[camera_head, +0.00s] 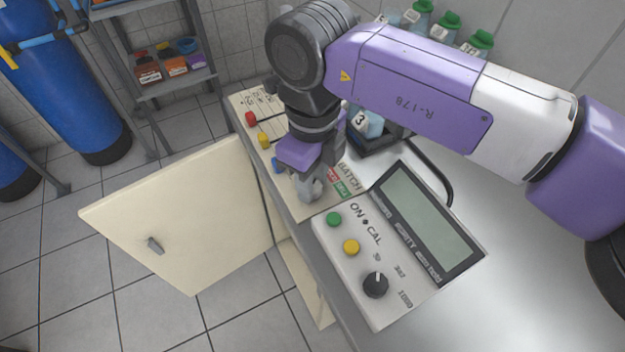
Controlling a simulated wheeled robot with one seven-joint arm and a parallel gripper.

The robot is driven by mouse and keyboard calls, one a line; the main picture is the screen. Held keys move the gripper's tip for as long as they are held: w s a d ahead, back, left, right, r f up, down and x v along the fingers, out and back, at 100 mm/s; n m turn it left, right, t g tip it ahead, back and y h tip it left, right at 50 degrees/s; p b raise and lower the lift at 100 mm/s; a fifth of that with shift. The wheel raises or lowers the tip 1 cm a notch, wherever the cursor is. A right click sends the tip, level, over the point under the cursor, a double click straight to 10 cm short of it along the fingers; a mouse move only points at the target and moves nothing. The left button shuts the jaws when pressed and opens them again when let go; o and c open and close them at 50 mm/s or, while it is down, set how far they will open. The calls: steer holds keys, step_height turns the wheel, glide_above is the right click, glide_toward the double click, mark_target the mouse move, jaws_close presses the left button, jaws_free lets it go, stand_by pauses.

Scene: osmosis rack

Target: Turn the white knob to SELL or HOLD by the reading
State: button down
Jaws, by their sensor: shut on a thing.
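My gripper (311,192) points down at the cream panel (300,207), just left of the word BATCH, and is shut on the white knob. The knob is hidden by the fingers, so its pointing direction cannot be told. A red label and a green label (342,189) sit right of the fingers, partly covered and too small to read surely. The meter (345,285) stands in front, with a grey display (432,213) on which no digits can be made out. It has a green button (334,219), a yellow button (351,247) and a black knob (376,285).
Red (251,119), yellow (264,140) and blue controls line the panel's left side. A cream cabinet door (185,220) hangs open at left. Green-capped bottles (440,28) and a block marked 3 stand behind my arm. The bench right of the meter is clear.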

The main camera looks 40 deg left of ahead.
steer(key=shift+n, duration=0.6)
steer(key=c, duration=1.1)
jaws_free()
steer(key=shift+o, duration=0.2)
steer(key=shift+r, duration=3.95)
steer(key=shift+s, duration=0.1)
